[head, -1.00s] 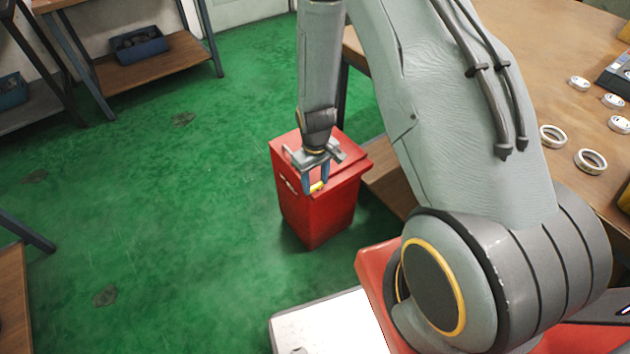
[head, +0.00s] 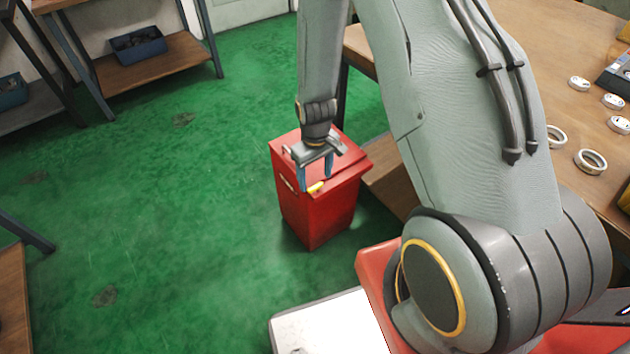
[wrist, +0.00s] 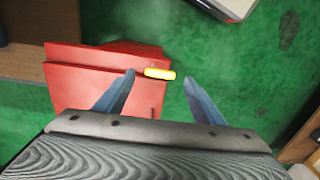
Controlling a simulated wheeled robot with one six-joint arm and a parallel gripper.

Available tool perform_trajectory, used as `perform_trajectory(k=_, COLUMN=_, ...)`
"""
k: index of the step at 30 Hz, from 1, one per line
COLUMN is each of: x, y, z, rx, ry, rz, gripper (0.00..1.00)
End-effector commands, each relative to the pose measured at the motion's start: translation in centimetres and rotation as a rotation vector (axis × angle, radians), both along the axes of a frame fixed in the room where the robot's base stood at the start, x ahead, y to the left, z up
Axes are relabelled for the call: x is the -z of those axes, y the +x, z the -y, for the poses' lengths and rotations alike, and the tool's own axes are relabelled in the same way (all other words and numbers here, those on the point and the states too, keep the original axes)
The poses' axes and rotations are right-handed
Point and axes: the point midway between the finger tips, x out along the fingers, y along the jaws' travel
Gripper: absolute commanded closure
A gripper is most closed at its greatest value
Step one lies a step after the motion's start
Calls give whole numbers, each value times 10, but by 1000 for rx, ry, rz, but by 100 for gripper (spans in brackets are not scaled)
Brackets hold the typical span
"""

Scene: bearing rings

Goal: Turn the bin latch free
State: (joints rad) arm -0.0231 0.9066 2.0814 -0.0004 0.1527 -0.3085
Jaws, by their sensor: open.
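The red bin (head: 322,210) stands on the green floor with its lid shut. Its yellow latch (head: 316,188) is at the lid's front edge. In the wrist view the bin's red lid (wrist: 90,78) lies at the left, and the yellow latch (wrist: 160,73) shows between and just beyond the open fingertips (wrist: 159,75). The latch lies across the gap, nearer the left fingertip. I cannot tell whether a finger touches it.
A wooden workbench (head: 400,68) with several bearing rings (head: 591,161) stands at the right, close beside the bin. A shelf with a blue crate (head: 138,45) is at the back left. The green floor left of the bin is clear.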

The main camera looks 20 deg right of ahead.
Motion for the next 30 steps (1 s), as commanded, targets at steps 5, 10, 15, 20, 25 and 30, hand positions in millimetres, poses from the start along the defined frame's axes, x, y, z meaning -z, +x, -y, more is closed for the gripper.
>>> perform_trajectory(k=5, x=-28, y=1, z=0, rx=0, ry=0, rz=2, gripper=38)
perform_trajectory(k=10, x=-46, y=0, z=0, rx=0, ry=0, rz=1, gripper=38)
perform_trajectory(k=15, x=-52, y=-1, z=0, rx=-1, ry=0, rz=-1, gripper=38)
perform_trajectory(k=20, x=-52, y=-1, z=0, rx=-1, ry=0, rz=-1, gripper=38)
perform_trajectory(k=25, x=-52, y=-1, z=0, rx=-1, ry=0, rz=-1, gripper=38)
perform_trajectory(k=30, x=-53, y=-1, z=0, rx=1, ry=0, rz=0, gripper=38)
